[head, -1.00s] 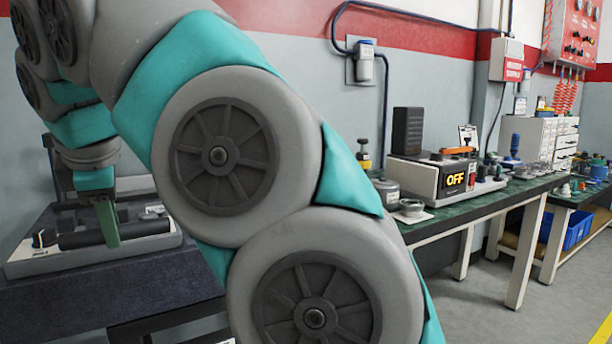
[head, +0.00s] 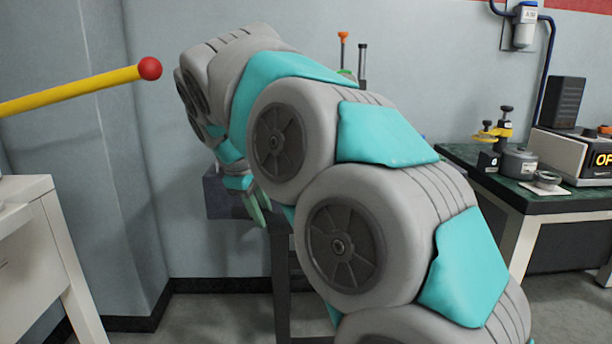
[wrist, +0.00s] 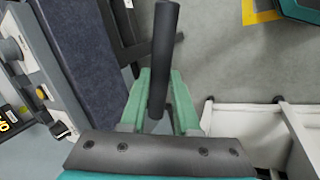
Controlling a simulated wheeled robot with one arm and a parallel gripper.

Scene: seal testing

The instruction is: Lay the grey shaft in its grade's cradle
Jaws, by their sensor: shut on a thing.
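The grey shaft (wrist: 165,45) is a plain dark cylinder in the wrist view. My gripper (wrist: 160,85) is shut on it, with a green finger on either side, and the shaft sticks out past the fingertips. Open floor shows below and beyond it. In the head view my gripper (head: 258,207) hangs left of my arm, in front of a dark table; the shaft cannot be made out there. I cannot make out any cradle in either view.

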